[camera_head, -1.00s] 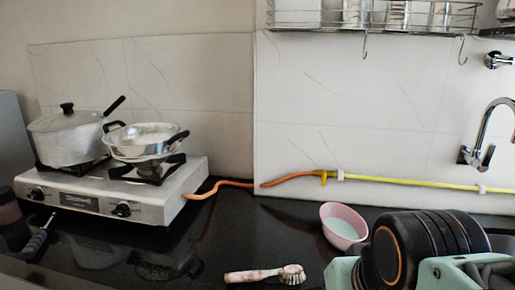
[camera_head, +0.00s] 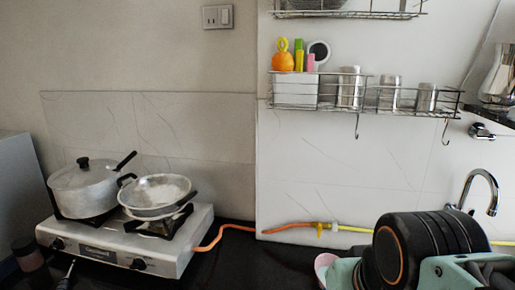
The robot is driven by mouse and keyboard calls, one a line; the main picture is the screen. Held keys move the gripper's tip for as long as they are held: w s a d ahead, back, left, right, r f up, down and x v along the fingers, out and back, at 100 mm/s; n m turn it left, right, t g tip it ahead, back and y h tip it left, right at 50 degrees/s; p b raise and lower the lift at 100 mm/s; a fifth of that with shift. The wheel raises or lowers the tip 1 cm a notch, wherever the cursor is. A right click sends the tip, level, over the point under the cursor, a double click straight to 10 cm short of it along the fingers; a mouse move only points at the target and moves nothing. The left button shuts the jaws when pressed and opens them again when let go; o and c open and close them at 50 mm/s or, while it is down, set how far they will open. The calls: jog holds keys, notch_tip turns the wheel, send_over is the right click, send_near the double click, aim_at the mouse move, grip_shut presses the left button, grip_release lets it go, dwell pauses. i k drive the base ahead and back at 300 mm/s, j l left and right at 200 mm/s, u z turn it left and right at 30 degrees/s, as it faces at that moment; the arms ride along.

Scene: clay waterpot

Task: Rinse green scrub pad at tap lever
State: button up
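The curved chrome tap (camera_head: 482,177) is on the tiled wall at the far right. Its lower part, where the lever would be, is largely hidden behind my dark arm. A separate chrome valve (camera_head: 482,131) is on the wall above it. No green scrub pad can be made out. My arm fills the lower right, but my gripper's fingers do not show.
A gas stove (camera_head: 125,241) with a lidded pot (camera_head: 84,190) and a pan (camera_head: 158,196) stands at left. A wire rack (camera_head: 365,93) holds cups. A yellow and orange hose (camera_head: 320,227) runs along the wall. A pink bowl (camera_head: 323,266) is partly hidden.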

aim_at(471, 211)
jog(key=z, duration=1.35)
